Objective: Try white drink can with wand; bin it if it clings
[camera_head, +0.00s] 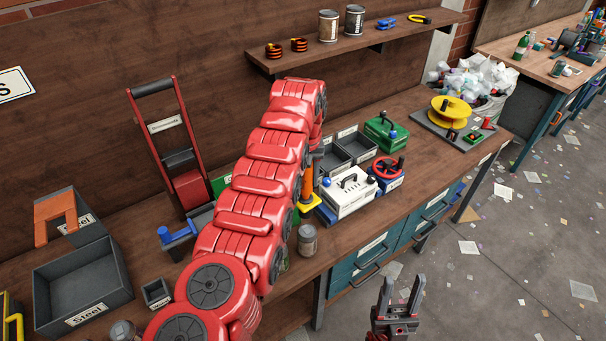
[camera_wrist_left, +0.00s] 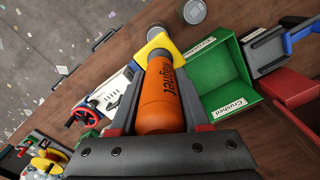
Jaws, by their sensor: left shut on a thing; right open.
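My left gripper (camera_wrist_left: 160,92) is shut on the orange wand (camera_wrist_left: 162,108), which has "Magnet" lettering and a yellow collar. In the head view the orange wand (camera_head: 304,184) is partly hidden behind my red left arm. A greyish-white can (camera_head: 307,240) stands on the bench just right of the arm. A can top (camera_wrist_left: 188,12) shows beyond the wand in the left wrist view. The wand's far end is near it, but I cannot tell whether they touch. My right gripper (camera_head: 400,292) is open and empty, in front of the bench over the floor.
A grey bin labelled Steel (camera_head: 108,264) stands at the front left. A green tray labelled Crushed (camera_wrist_left: 222,72) is beside the wand. A white box (camera_head: 348,194), a red valve wheel (camera_head: 387,167) and grey trays (camera_head: 352,147) crowd the bench to the right of my arm.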

